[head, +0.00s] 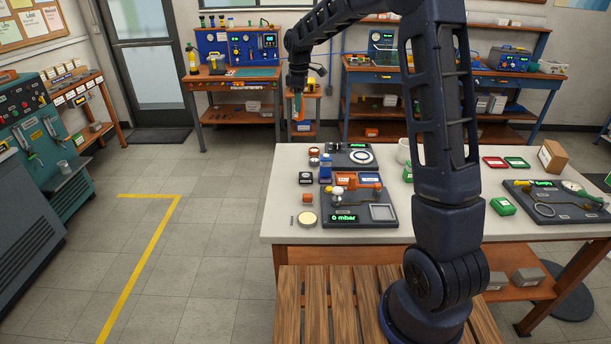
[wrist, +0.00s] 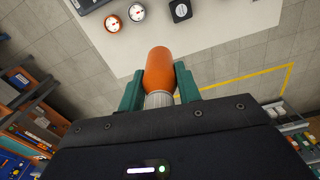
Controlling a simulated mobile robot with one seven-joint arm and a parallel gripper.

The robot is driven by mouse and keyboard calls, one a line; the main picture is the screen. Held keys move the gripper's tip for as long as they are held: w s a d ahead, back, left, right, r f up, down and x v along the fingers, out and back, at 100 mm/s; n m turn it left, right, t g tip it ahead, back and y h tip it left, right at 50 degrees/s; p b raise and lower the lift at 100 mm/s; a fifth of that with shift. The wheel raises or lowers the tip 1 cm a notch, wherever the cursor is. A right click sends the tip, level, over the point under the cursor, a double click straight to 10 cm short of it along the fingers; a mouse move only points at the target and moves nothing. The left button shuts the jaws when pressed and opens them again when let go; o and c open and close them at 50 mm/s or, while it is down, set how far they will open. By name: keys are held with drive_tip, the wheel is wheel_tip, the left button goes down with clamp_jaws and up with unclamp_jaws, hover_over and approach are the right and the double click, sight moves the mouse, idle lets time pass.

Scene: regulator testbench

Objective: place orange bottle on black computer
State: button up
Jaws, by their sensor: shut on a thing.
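My gripper (head: 297,104) hangs in the air at the end of my raised arm, above and beyond the table's far left corner in the head view. It is shut on the orange bottle (head: 299,112), which shows small below the dark wrist. In the wrist view the orange bottle (wrist: 160,68) sits between my two teal fingers (wrist: 160,90), with a pale ribbed part nearest the palm. I cannot tell which thing is the black computer. Dark units with green displays on the table are a front one (head: 349,219), a back one (head: 338,160) and a right one (head: 524,193).
A workbench (head: 232,82) stands behind. My arm crosses the table's middle.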

drive_tip(key=s+d, duration=0.2)
drive_tip(key=s, duration=0.5)
hover_over(305, 175)
wheel_tip(305, 175, down, 20)
drive_tip(key=shift+d+f, duration=0.1)
drive_tip(key=shift+f, duration=0.1)
idle(0.4)
drive_tip(key=o, duration=1)
wheel_tip(305, 175, up, 12)
drive_tip(key=shift+r, duration=0.25)
